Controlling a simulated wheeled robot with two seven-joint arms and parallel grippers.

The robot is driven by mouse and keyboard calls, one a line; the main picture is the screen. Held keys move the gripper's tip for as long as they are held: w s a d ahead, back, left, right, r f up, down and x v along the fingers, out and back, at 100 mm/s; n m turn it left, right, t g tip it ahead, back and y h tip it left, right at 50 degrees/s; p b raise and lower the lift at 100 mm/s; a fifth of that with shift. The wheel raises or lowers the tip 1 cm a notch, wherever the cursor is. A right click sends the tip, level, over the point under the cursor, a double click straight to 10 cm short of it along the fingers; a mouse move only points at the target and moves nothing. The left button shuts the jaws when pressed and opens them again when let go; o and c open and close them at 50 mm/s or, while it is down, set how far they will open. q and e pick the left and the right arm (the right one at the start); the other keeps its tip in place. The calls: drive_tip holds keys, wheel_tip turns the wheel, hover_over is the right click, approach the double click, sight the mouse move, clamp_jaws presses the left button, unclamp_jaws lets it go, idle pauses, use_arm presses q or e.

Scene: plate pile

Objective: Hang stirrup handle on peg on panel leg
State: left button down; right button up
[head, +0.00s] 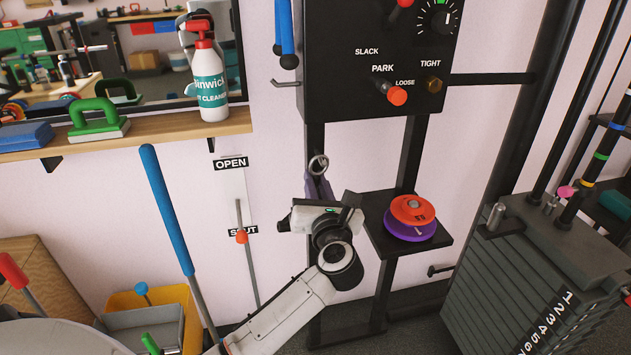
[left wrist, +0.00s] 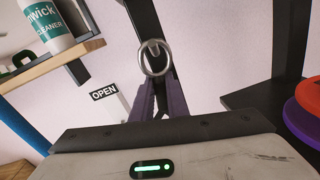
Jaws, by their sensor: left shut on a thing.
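The stirrup handle (head: 320,186) shows as purple straps meeting at a metal ring. My left gripper (head: 322,203) is shut on its lower part and holds it upright, ring on top. The ring (left wrist: 154,58) and straps also show in the left wrist view; the grip part and fingertips are hidden. The handle is in front of the black left panel leg (head: 315,140). A grey hooked peg (head: 286,83) juts left by the panel's lower left edge, above and left of the ring and apart from it. My right gripper is out of view.
The black control panel (head: 350,75) has knobs facing out. Blue handles (head: 286,30) hang above the peg. A wooden shelf (head: 160,133) with a spray bottle (head: 208,80) is at left.

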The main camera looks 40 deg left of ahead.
use_arm(q)
drive_tip(key=c, duration=1.6)
unclamp_jaws()
drive_tip(key=shift+c, duration=0.2)
